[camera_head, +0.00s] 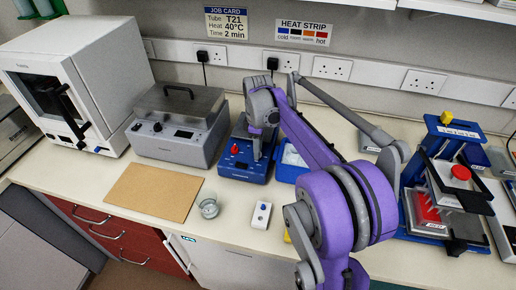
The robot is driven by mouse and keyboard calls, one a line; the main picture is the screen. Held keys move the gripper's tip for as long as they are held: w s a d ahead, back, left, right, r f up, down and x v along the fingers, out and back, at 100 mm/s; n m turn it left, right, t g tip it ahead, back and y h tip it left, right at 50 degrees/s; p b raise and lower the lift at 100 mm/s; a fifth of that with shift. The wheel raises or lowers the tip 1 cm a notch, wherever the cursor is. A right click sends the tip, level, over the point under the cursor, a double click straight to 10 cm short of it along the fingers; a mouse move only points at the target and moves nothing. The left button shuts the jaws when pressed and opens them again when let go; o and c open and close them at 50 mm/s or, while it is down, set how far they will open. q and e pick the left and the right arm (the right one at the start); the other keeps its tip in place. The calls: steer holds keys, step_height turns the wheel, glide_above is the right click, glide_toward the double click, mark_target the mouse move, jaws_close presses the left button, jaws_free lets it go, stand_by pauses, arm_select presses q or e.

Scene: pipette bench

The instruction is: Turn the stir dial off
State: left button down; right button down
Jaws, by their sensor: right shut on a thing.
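A blue bench unit (236,168) stands at the middle of the bench, with a red knob (235,149) on its left side. My right gripper (257,156) points down at the right part of this unit. It is shut on what looks like the stir dial, which the fingers hide. I cannot read the dial's setting. My purple right arm comes in from the lower right and covers part of the bench. My left gripper is not in view.
A grey lidded bath (180,145) stands left of the blue unit, beside a white oven-like box (105,65). A brown board (152,191), a glass beaker (208,206) and a white remote-like device (261,215) lie in front. A blue rack (445,140) stands at the right.

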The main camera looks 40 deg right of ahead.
steer(key=c, duration=0.6)
jaws_free()
steer(key=shift+r, duration=0.15)
step_height(320, 180, up, 11)
steer(key=shift+f+p, duration=0.2)
steer(key=shift+p, duration=0.1)
